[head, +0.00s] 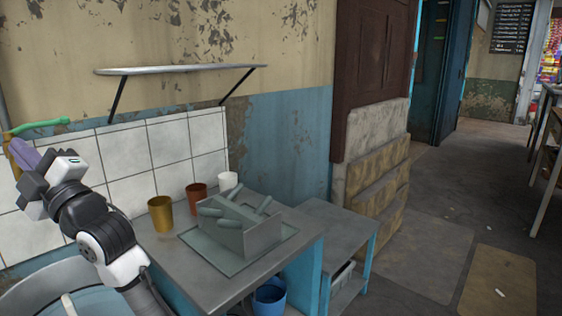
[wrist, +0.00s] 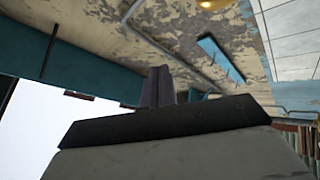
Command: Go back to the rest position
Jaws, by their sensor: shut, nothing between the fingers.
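My arm rises at the left of the head view, and my gripper (head: 22,150) points up and to the left, above the counter and close to the tiled wall. In the wrist view the two dark fingers (wrist: 158,86) stand together, with nothing between them. My gripper is shut and empty. It is apart from the cups and the grey box on the counter.
The metal counter (head: 212,283) holds a yellow cup (head: 160,214), a red-brown cup (head: 197,198), a white cup (head: 228,181) and a grey box (head: 236,238) with green-grey items. A wall shelf (head: 180,70) hangs above. A blue bucket (head: 269,296) stands below.

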